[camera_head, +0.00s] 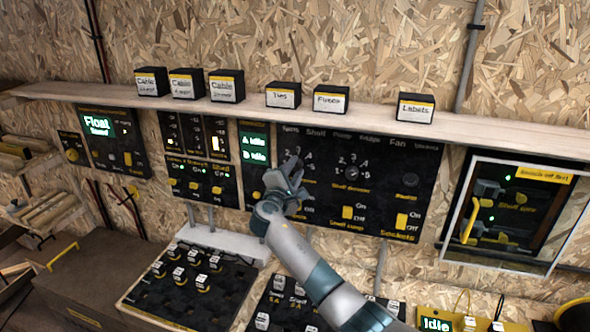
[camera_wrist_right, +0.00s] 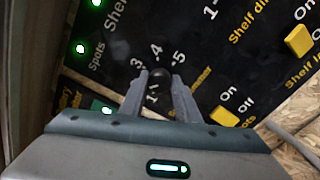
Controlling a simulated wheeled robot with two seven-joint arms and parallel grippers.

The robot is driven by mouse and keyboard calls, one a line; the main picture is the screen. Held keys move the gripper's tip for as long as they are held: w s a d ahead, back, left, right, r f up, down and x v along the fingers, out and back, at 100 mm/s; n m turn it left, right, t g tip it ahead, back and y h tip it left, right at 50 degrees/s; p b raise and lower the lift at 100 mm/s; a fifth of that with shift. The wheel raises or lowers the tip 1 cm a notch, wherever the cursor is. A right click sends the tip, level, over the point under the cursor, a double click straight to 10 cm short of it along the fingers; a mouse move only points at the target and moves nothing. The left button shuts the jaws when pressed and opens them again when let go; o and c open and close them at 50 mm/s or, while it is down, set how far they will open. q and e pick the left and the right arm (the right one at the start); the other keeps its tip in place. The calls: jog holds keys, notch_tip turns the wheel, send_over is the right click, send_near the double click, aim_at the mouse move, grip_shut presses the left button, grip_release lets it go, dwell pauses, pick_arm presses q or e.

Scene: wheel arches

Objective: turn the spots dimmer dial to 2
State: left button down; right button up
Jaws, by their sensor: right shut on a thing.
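The spots dimmer dial (camera_wrist_right: 160,77) is a small dark round knob on a black panel, with numbers such as 1, 3, 4 and 5 printed around it. My right gripper (camera_wrist_right: 160,84) is shut on the dial, one finger on each side. In the head view my right gripper (camera_head: 289,168) reaches the panel (camera_head: 395,160) from below and hides the dial. The number 2 is hidden in the wrist view, and I cannot tell where the dial points. My left gripper is not in view.
The shelf dimmer dial (camera_head: 351,172) is just to the right on the same panel. Yellow switches, such as the shelf lamp switch (camera_head: 347,212), sit below it. A wooden shelf (camera_head: 375,115) with labelled black boxes runs above. A glazed cabinet (camera_head: 515,210) stands to the right.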

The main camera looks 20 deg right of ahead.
jog(key=o, duration=1)
jog(key=shift+o, duration=0.2)
jog(key=shift+s+a, duration=0.1)
jog(key=shift+a, duration=0.05)
jog(key=shift+s+a+f+b, duration=0.15)
jog(key=shift+s+a+b, duration=0.15)
jog(key=shift+s+a, duration=0.1)
jog(key=b+v, duration=0.5)
jog(key=v, duration=1.1)
jog(key=shift+s+d, duration=0.1)
jog(key=shift+d, duration=0.05)
